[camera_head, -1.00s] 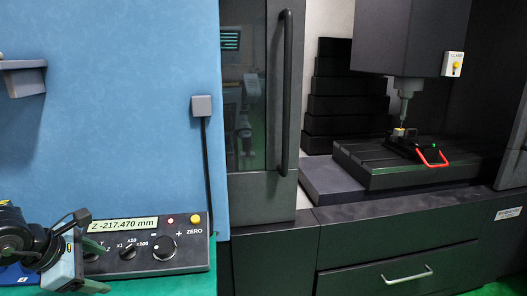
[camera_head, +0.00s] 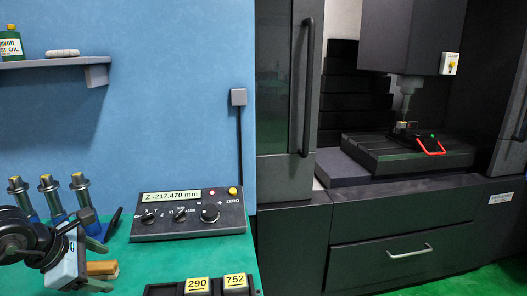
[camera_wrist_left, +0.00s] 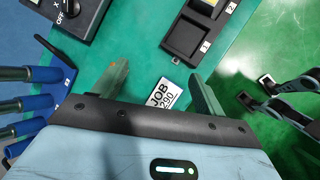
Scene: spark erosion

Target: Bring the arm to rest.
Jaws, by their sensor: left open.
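My left gripper (camera_head: 97,264) is at the lower left of the head view, low over the green bench. It is open. In the left wrist view its two fingers (camera_wrist_left: 160,78) stand wide apart with nothing held between them. A white card marked JOB 290 (camera_wrist_left: 165,95) shows beyond the gap, on the bench. In the head view a brown block (camera_head: 103,268) shows just beside the fingers; I cannot tell whether they touch it. My right gripper cannot be made out.
A control box (camera_head: 190,215) reading Z -217.470 mm stands behind and right of the gripper. Blue-based metal cylinders (camera_head: 48,190) stand behind it. A black tray (camera_head: 165,290) with tags 290 and 752 lies at the front. A dark machine (camera_head: 400,225) fills the right.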

